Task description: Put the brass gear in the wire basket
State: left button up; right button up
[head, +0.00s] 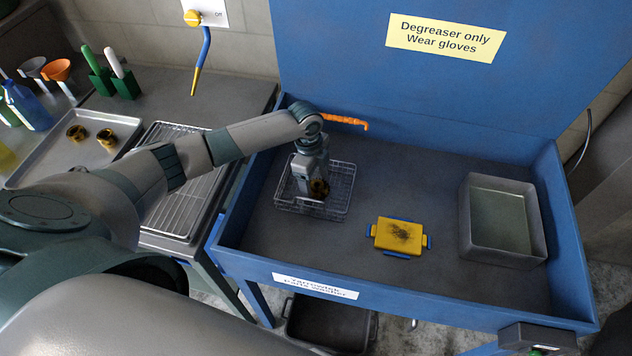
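My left gripper (309,184) points down inside the wire basket (341,189), which stands on the left of the blue washer's floor. A small brass gear (319,188), dark and dirty, shows right at the fingertips, within the basket's outline. The fingers and gear overlap here, so I cannot tell whether the fingers grip it or whether it rests on the basket floor. My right gripper is not in view.
A yellow box with blue clips (399,236) and a grey pan of liquid (500,221) are right of the basket. Two brass parts (77,132) (107,138) lie on a tray (50,162) at left. An orange nozzle (345,121) is behind the basket.

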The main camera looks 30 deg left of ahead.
aim_at(312, 182)
pick_arm(q)
jog(key=shift+r, duration=0.1)
notch_tip(312, 182, up, 12)
jog(key=a+b, duration=0.1)
jog(key=b, duration=0.1)
jog(key=shift+a, duration=0.2)
dwell(0.3)
